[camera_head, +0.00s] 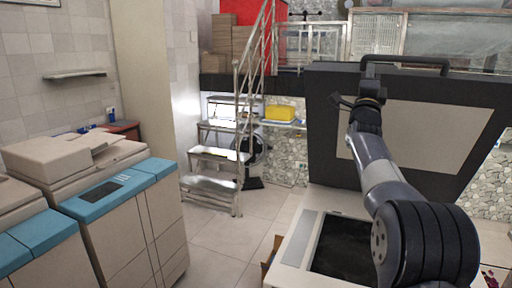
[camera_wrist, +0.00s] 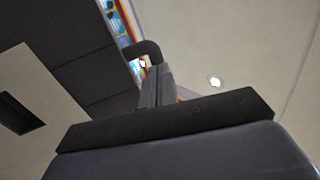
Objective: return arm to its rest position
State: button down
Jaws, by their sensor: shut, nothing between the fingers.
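My arm reaches up from the lower right of the head view. My gripper (camera_head: 370,75) is at its far end, at the left end of the dark handle (camera_head: 415,61) on the raised copier lid (camera_head: 468,88). In the wrist view my gripper's fingers (camera_wrist: 156,82) are together and hold nothing. The handle (camera_wrist: 148,47) shows just beyond the fingertips. I cannot tell whether they touch it. The lid's dark frame and pale inner panel (camera_wrist: 30,70) fill the left of the wrist view.
Below the lid stands the open copier with its dark glass (camera_head: 343,248). Copiers with blue fronts (camera_head: 115,190) line the left side. Metal steps (camera_head: 212,184) with a railing stand behind. Tiled floor (camera_head: 225,238) is clear in between. A yellow box (camera_head: 280,113) sits at the back.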

jog(key=b+v, duration=0.6)
jog(key=v, duration=0.4)
jog(key=p+x, duration=1)
jog(key=x, duration=0.3)
jog(key=shift+s, duration=0.1)
jog(key=b+v, duration=1.2)
jog(key=v, duration=0.9)
jog(key=shift+s+t+b, duration=0.2)
jog(key=shift+t+b, duration=0.1)
jog(key=shift+b, duration=0.05)
jog(key=shift+f, duration=0.2)
